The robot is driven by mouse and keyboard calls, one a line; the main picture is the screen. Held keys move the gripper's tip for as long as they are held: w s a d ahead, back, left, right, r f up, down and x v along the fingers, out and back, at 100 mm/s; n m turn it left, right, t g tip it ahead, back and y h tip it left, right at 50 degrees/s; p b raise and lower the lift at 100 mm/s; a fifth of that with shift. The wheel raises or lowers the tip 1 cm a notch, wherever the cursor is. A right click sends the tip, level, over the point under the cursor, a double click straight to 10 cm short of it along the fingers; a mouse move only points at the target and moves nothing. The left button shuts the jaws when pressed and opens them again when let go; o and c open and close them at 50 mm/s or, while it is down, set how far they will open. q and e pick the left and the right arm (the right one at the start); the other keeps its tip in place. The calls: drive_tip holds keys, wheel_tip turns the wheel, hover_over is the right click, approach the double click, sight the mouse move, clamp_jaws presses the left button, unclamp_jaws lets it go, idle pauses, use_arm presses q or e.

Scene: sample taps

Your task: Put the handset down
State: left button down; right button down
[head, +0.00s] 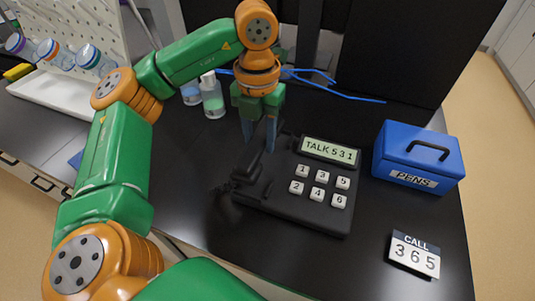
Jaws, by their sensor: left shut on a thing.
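A black desk phone (318,217) stands on the dark counter, with white number keys (322,176) and a lit display (329,152) that reads "TALK 531". The black handset (254,166) is at the phone's left side, over the cradle area. My left gripper (259,152) points down from above and is shut on the handset. The dark colours merge, so I cannot tell whether the handset touches the phone. A card (415,255) at the front right reads "CALL 365". My right gripper is not in view.
A blue box (419,157) labelled "PENS" stands right of the phone. A white rack (70,92) with jars is at the far left. The counter before the phone is clear.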

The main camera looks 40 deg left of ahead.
sight(266, 162)
use_arm(q)
drive_tip(key=shift+w+d+f+p, duration=0.15)
drive_tip(key=shift+w+f+p, duration=0.2)
drive_tip(key=shift+w+f, duration=0.5)
wheel_tip(266, 162, down, 3)
drive_tip(key=shift+r+p, duration=0.1)
drive_tip(key=shift+p, duration=0.5)
drive_tip(key=shift+f, duration=0.2)
drive_tip(key=shift+f+b, duration=0.25)
drive_tip(key=shift+b, duration=0.05)
drive_tip(key=shift+c, duration=2.2)
unclamp_jaws()
